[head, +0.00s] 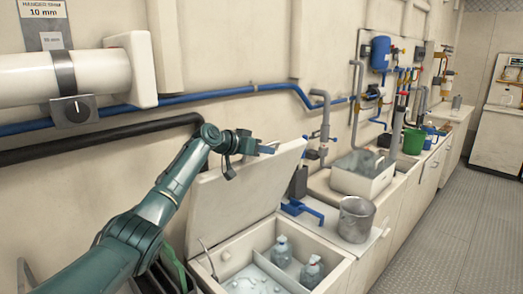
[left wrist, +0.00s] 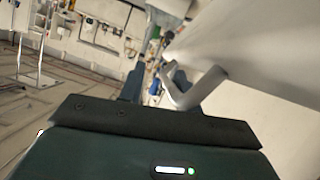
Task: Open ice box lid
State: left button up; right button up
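The ice box lid (head: 243,192) is a pale panel, raised and leaning back near the wall. The ice box (head: 336,264) below it is uncovered, with two bottles (head: 282,252) and pale contents inside. My left gripper (head: 268,147) is at the lid's upper edge. My right gripper is not in view.
Blue and black pipes (head: 230,92) run along the wall behind my arm. A blue-handled fitting (head: 303,208), a metal bucket (head: 356,218) and a grey bin (head: 362,175) stand on the counter to the right. The grated floor (head: 445,225) at right is clear.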

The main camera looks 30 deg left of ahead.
pick_arm(q)
jog(key=shift+s, duration=0.1)
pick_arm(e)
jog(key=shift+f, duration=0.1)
pick_arm(q)
jog(key=b+v, duration=0.2)
jog(key=v, duration=1)
jog(key=shift+b, duration=0.3)
jog(key=shift+s+a+r, duration=0.2)
jog(key=shift+s+r, duration=0.05)
jog(key=shift+s, duration=0.2)
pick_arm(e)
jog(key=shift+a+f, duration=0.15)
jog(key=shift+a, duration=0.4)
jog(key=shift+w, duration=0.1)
